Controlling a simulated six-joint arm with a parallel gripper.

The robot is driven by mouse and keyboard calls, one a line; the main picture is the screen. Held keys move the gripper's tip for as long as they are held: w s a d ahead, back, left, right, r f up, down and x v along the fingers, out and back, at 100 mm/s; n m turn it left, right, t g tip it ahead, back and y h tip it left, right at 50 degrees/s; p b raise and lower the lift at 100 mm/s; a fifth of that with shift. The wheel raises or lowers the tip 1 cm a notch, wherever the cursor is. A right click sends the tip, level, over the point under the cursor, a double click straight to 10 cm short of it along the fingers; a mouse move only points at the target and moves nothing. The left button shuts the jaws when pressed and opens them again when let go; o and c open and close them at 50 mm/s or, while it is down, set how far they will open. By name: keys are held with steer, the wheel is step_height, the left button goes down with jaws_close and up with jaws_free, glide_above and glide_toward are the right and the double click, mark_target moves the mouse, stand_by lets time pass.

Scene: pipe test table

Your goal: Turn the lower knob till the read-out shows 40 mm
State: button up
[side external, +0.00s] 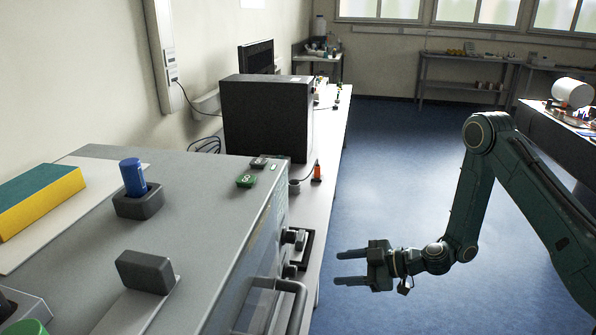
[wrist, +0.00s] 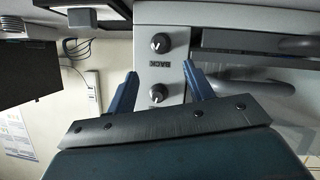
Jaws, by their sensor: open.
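The two knobs are on the grey machine's front panel. The wrist view is upside down, judging by the lettering and the wall cable, so the lower knob (wrist: 160,43) is nearer the top there and the upper knob (wrist: 157,92) is below it. In the side view the lower knob (side external: 290,271) and upper knob (side external: 297,238) show at the panel's edge. My gripper (side external: 339,268) is open and empty, a short gap away from the panel. In the wrist view its fingers (wrist: 160,78) frame the upper knob without touching. No read-out is legible in either view.
A bar handle (side external: 290,300) sticks out from the front below the knobs. The machine top (side external: 215,215) carries a blue cylinder (side external: 133,177) in a holder, a dark block (side external: 146,271) and a green piece (side external: 246,181). A black cabinet (side external: 268,117) stands behind. Open floor lies around my arm.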

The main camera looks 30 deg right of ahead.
mark_target(296, 271)
steer(key=shift+s+d+r, duration=0.2)
steer(key=shift+s+d, duration=0.05)
steer(key=shift+s, duration=0.1)
steer(key=shift+w, duration=0.1)
steer(key=shift+w+d+m+g+y, duration=0.5)
steer(key=shift+d+m, duration=0.05)
steer(key=shift+m, duration=0.4)
steer(key=shift+w+d+m+g+y, duration=0.45)
steer(key=shift+d+m+g+y, duration=0.05)
steer(key=shift+m, duration=0.45)
steer(key=shift+a+f, duration=0.1)
steer(key=x, duration=1.3)
steer(key=shift+w+a+f, duration=0.1)
steer(key=shift+w+a, duration=0.1)
steer(key=shift+w, duration=0.05)
